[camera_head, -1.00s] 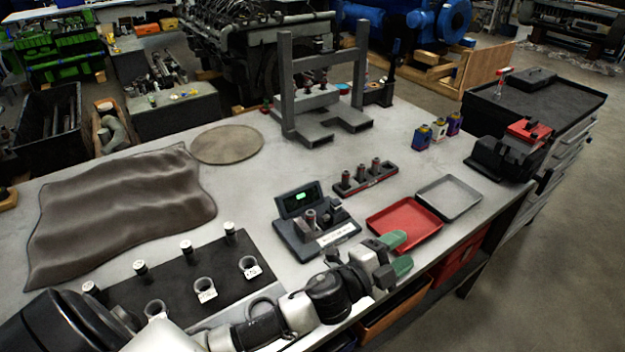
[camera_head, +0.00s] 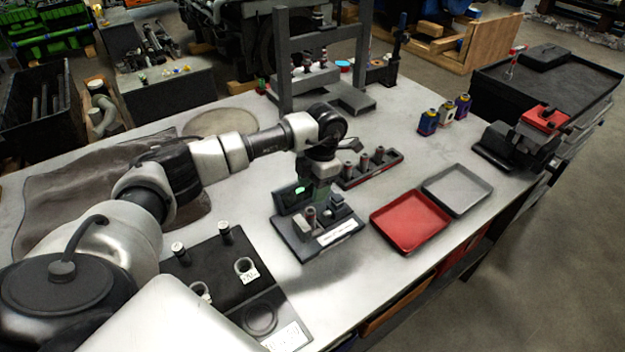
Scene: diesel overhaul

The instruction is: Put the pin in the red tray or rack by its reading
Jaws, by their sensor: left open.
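A pin (camera_head: 311,216) stands upright on the dark gauge stand (camera_head: 290,243), whose small display (camera_head: 298,192) glows green; its reading is too small to make out. My left gripper (camera_head: 319,194) points down just above and behind this pin, open; its fingertips are partly hidden against the stand. The red tray (camera_head: 408,222) lies to the right of the stand and is empty. The dark rack (camera_head: 385,171) behind the stand holds three upright pins (camera_head: 364,161), partly covered by my wrist. My right gripper is not in view.
An empty grey tray (camera_head: 458,190) adjoins the red tray. A grey press frame (camera_head: 283,62) stands behind the rack. Several small bottles (camera_head: 447,112) are at the back right. A black mat (camera_head: 214,262) with cups and small posts lies front left. The table's front right is clear.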

